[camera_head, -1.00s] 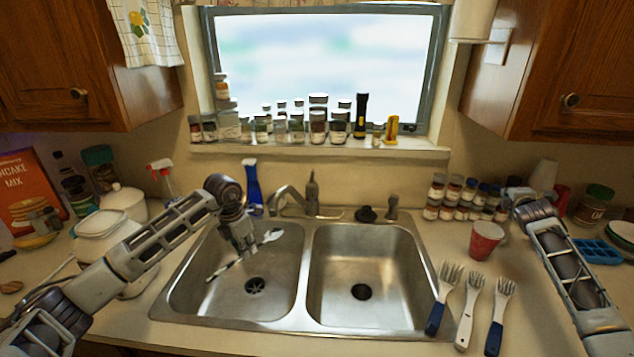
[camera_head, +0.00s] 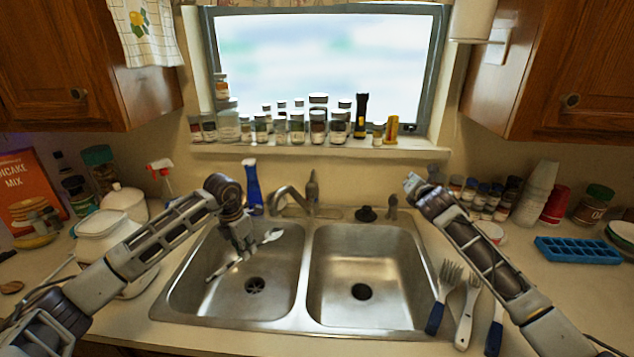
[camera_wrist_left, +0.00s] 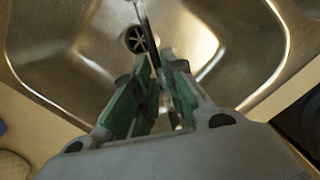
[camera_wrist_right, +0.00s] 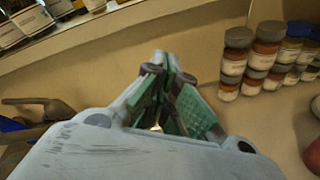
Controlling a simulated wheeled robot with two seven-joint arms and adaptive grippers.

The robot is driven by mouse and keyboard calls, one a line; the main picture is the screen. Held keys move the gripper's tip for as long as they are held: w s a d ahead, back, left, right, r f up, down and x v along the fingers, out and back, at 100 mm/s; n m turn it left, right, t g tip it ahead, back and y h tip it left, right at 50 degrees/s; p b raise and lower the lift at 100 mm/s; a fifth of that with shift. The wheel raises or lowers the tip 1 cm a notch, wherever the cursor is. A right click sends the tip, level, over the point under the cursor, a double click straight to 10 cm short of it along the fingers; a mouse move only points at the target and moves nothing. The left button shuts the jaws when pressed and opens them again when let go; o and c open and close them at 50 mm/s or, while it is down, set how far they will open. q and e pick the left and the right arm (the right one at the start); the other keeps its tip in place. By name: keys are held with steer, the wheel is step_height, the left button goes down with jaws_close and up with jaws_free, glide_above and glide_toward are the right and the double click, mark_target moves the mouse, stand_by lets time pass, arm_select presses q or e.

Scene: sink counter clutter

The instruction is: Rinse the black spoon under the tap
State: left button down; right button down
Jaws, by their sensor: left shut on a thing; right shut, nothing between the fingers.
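My left gripper (camera_head: 243,254) is shut on the spoon's dark handle over the left basin (camera_head: 190,285). The spoon's shiny bowl (camera_head: 271,235) points right, just below and in front of the tap (camera_head: 289,196). The left wrist view shows the thin dark handle (camera_wrist_left: 147,35) between the fingers (camera_wrist_left: 153,72), above the drain. No water stream can be made out. My right gripper (camera_head: 411,182) is shut and empty, raised behind the right basin's back right corner. In the right wrist view its fingertips (camera_wrist_right: 163,62) meet, and part of the tap (camera_wrist_right: 38,108) shows at left.
Spice jars (camera_head: 484,195) stand on the counter right of my right gripper. Forks (camera_head: 446,290) lie right of the right basin (camera_head: 360,265). More jars (camera_head: 297,127) line the windowsill.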

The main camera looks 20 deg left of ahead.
steer(key=s+a+f+n+g+y, duration=0.1)
steer(key=s+a+n, duration=0.4)
steer(key=a, duration=0.6)
steer(key=s+a+f+n+g+y, duration=0.1)
steer(key=s+a+n+y, duration=0.2)
steer(key=s+a+n, duration=0.3)
steer(key=s+a, duration=0.4)
steer(key=a, duration=0.2)
steer(key=shift+s+a, duration=0.15)
glide_toward(313, 175)
steer(key=shift+f+x, duration=0.25)
steer(key=shift+x, duration=0.9)
steer(key=shift+f+x, duration=0.25)
steer(key=shift+x, duration=0.9)
steer(key=shift+r, duration=0.2)
steer(key=shift+w+a+r, duration=0.2)
steer(key=shift+w+r, duration=0.6)
steer(key=shift+r, duration=0.15)
steer(key=shift+s+d+f, duration=0.15)
steer(key=shift+s+d, duration=0.05)
